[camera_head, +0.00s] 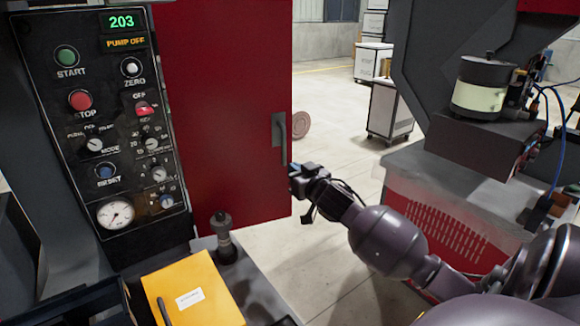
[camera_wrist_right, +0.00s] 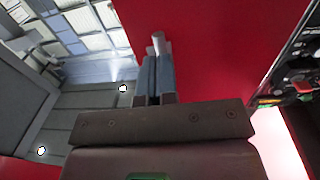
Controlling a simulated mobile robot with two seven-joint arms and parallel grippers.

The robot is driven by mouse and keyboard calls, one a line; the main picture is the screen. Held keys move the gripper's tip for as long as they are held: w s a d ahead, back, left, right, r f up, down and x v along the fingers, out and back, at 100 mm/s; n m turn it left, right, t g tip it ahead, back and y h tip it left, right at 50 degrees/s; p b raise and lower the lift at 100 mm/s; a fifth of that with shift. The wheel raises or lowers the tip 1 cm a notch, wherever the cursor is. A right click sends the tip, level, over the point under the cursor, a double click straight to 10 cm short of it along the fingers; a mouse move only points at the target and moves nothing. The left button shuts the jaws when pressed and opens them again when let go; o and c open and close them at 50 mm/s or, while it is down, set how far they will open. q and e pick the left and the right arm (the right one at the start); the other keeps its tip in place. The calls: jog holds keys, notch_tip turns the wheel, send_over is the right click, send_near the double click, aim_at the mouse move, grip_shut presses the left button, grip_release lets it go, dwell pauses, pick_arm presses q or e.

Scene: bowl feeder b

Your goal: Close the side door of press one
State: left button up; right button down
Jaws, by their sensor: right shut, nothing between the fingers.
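A red side door (camera_head: 215,110) stands swung out to the right of the black control panel in the head view. It carries a dark vertical handle (camera_head: 280,138) near its right edge. My right gripper (camera_head: 293,172) is at the door's right edge, just below the handle, and its fingers are shut and empty. In the right wrist view the shut fingers (camera_wrist_right: 158,75) lie in front of the red door (camera_wrist_right: 220,45), close to a light grey bar end; whether they touch the door I cannot tell. My left gripper is not in view.
The control panel (camera_head: 100,120) has several buttons and knobs. A yellow folder (camera_head: 205,285) and a dark upright knob (camera_head: 222,238) are on the ledge below. A grey machine with a drum (camera_head: 483,85) stands at the right. Open floor (camera_head: 330,100) lies between.

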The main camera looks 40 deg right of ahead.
jog(key=shift+w+d, duration=0.25)
jog(key=shift+w, duration=1.05)
